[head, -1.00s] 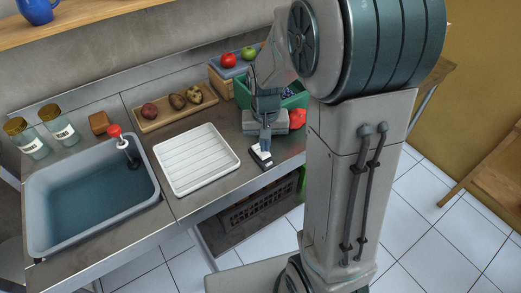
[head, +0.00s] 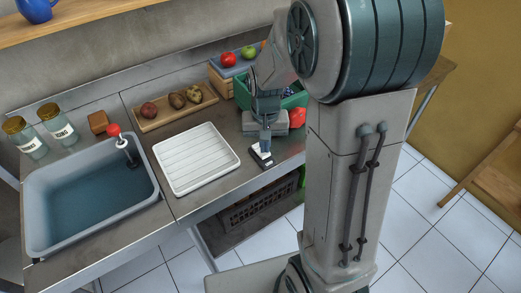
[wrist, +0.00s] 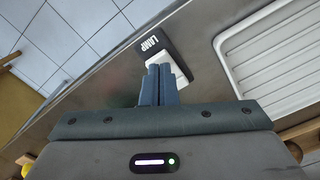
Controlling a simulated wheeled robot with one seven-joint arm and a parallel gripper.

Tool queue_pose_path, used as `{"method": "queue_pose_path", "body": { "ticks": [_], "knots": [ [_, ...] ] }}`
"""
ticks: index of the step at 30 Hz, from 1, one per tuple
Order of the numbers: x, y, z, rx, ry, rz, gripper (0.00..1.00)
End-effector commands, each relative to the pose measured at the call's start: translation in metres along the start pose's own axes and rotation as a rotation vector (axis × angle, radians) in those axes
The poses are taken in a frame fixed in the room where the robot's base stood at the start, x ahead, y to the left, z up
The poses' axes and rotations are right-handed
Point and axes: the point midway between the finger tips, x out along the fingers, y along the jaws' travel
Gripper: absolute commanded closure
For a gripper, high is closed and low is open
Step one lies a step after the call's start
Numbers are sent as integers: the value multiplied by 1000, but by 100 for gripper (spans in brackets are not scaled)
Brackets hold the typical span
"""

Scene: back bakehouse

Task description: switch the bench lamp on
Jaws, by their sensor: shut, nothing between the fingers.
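The lamp switch (head: 261,160) is a small dark box with a pale rocker and a white label, near the front edge of the steel bench. In the wrist view the switch (wrist: 149,45) shows the word LAMP, with its pale rocker just beyond my fingertips. My gripper (head: 265,146) points down at the switch from above, fingers together and empty. In the wrist view the gripper's fingertips (wrist: 160,68) overlap the near part of the rocker. I cannot tell whether they touch it or which way it is tipped. The lamp itself is not in view.
Behind are a wooden board (head: 145,124) with produce and a green crate (head: 296,101). A red vegetable (head: 298,118) sits close right of my gripper.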

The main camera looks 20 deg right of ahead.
Motion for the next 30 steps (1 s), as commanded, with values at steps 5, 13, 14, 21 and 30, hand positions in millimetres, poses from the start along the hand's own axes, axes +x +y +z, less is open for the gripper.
{"method": "queue_pose_path", "body": {
  "ticks": [5, 13, 14, 21, 30],
  "knots": [
    [4, 0, 0, 0, 0, 0, 100],
    [8, 0, 0, 0, 0, 0, 100],
    [8, 0, 0, 0, 0, 0, 100],
    [12, 0, 0, 0, 0, 0, 100],
    [7, 0, 0, 0, 0, 0, 100]
  ]
}}
